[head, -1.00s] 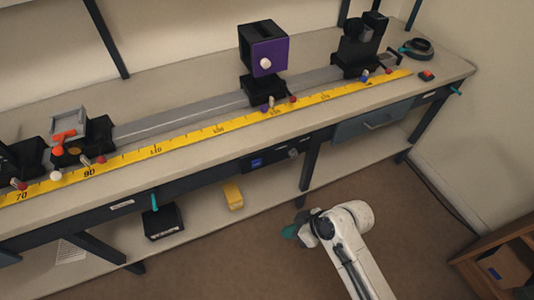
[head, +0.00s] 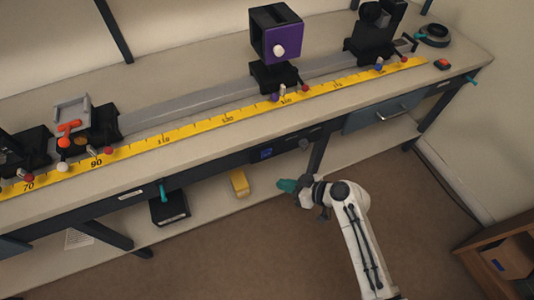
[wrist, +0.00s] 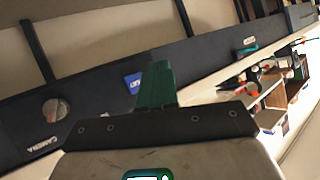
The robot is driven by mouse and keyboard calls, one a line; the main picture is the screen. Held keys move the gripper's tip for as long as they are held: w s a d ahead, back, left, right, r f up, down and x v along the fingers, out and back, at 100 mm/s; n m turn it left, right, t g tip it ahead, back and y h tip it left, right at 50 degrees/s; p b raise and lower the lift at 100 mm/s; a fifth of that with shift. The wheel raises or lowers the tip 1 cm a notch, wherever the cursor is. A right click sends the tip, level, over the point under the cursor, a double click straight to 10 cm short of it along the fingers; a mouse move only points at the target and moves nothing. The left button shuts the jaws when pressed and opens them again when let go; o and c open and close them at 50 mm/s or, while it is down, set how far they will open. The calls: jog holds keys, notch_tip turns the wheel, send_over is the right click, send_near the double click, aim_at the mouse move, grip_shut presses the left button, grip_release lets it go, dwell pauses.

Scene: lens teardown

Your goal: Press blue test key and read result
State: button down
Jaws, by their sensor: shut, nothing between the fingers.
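The blue test key (head: 266,153) is a small blue square on the dark front panel under the bench top. In the wrist view the blue key (wrist: 134,84) shows just left of my fingers, partly covered by them, with pale lettering too small to read. My gripper (head: 285,185) is shut and empty, its teal fingers below and to the right of the key in the head view. In the wrist view the gripper (wrist: 157,75) points at the panel; I cannot tell the exact gap. No readable result shows.
A knob (wrist: 56,108) marked CAMERA sits on the same panel. The bench carries a rail, a yellow scale (head: 225,119) and a purple block (head: 285,45). A yellow box (head: 240,183) and a black box (head: 170,208) stand on the lower shelf.

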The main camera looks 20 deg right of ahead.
jog(key=b, duration=0.2)
send_near(262, 159)
notch_tip(262, 159, down, 3)
jog(key=a, duration=0.3)
jog(key=shift+w+d+r+b, duration=0.1)
jog(key=shift+w+r+b, duration=0.1)
jog(key=shift+w, duration=0.45)
jog(key=shift+w+r+b, duration=0.1)
jog(key=shift+w+b, duration=0.1)
jog(key=shift+w, duration=0.45)
jog(key=shift+w+f, duration=0.1)
jog(key=shift+w, duration=0.05)
dwell(0.5)
jog(key=shift+w+b, duration=0.3)
jog(key=shift+b, duration=0.1)
jog(key=shift+w, duration=0.35)
dwell(0.6)
jog(key=shift+s, duration=0.8)
jog(key=shift+s+p, duration=0.75)
jog(key=shift+s, duration=1.75)
